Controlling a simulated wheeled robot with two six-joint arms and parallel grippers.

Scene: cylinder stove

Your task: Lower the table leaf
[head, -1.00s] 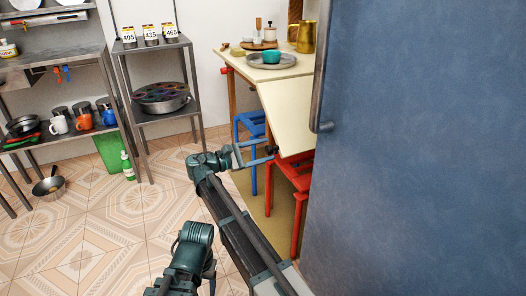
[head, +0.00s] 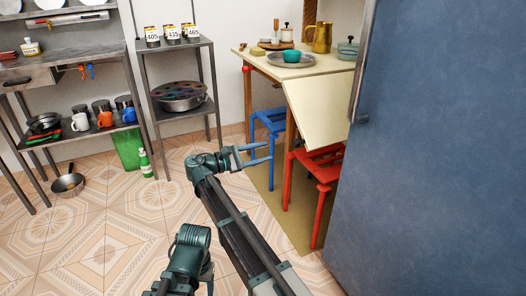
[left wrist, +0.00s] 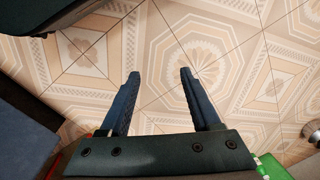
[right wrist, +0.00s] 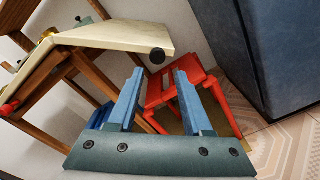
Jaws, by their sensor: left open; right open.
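The cream table leaf (head: 318,108) joins the near edge of the cream table top (head: 262,60) and appears to slope down from it. In the right wrist view the leaf (right wrist: 125,36) is ahead, at upper left, with a round black knob (right wrist: 157,56) at its corner. My right gripper (head: 269,152) is open and empty, left of the leaf's lower corner and apart from it. Its fingers (right wrist: 158,72) point towards the space below the leaf. My left gripper (left wrist: 160,74) is open and empty above the tiled floor.
A blue stool (head: 268,122) and a red stool (head: 318,165) stand under the table and leaf. A large blue cabinet or door (head: 440,150) blocks the right side.

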